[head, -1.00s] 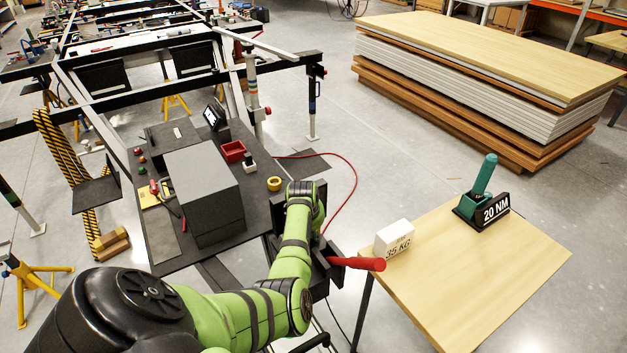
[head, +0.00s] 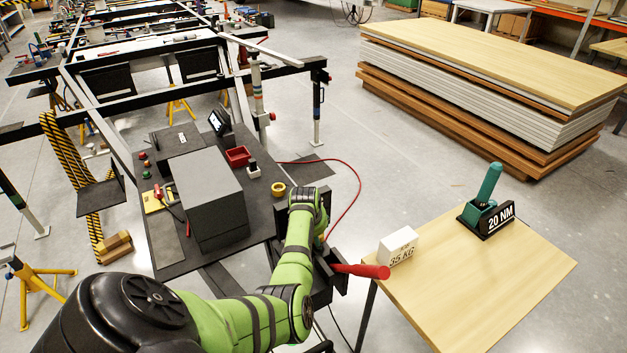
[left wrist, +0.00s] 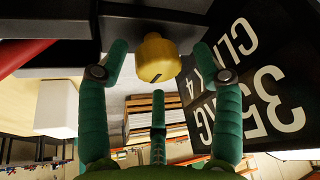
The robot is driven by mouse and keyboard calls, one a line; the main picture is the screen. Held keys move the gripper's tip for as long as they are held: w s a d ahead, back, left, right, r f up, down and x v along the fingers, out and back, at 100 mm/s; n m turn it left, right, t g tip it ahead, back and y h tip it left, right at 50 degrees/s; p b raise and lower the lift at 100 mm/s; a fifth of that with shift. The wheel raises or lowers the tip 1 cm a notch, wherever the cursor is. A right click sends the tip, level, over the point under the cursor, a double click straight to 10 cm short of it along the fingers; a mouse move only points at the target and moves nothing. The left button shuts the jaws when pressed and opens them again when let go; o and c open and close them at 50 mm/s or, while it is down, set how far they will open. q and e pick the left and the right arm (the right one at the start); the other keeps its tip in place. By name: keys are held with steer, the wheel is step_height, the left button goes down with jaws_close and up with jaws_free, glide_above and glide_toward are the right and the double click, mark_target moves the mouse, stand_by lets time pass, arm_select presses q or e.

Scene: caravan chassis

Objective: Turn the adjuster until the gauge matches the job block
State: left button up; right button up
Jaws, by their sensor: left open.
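A yellow knob (left wrist: 158,60), which looks like the adjuster, hangs under a dark housing in the left wrist view. My left gripper (left wrist: 160,50) is open, with green fingers on both sides of the knob and visible gaps to it. A third finger stands below. In the head view the left gripper (head: 321,240) is mostly hidden behind my wrist. A black plate (left wrist: 285,130) beside the knob carries large white markings that seem to read 35 KG; whether it is the gauge is unclear. The white job block (head: 398,246), marked 35 KG, stands on the wooden table. My right gripper is not in view.
A red bar (head: 362,271) sticks out toward the wooden table (head: 480,300). A teal tool in a holder marked 20 NM (head: 487,215) stands on that table. A grey box (head: 205,195) and red tray (head: 238,156) are on the dark bench. A stacked pile of boards (head: 490,80) lies beyond.

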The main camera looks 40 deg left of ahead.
arm_select(q)
steer(key=v, duration=1.1)
steer(key=shift+s+r, duration=0.2)
steer(key=shift+r, duration=0.2)
steer(key=shift+a, duration=0.15)
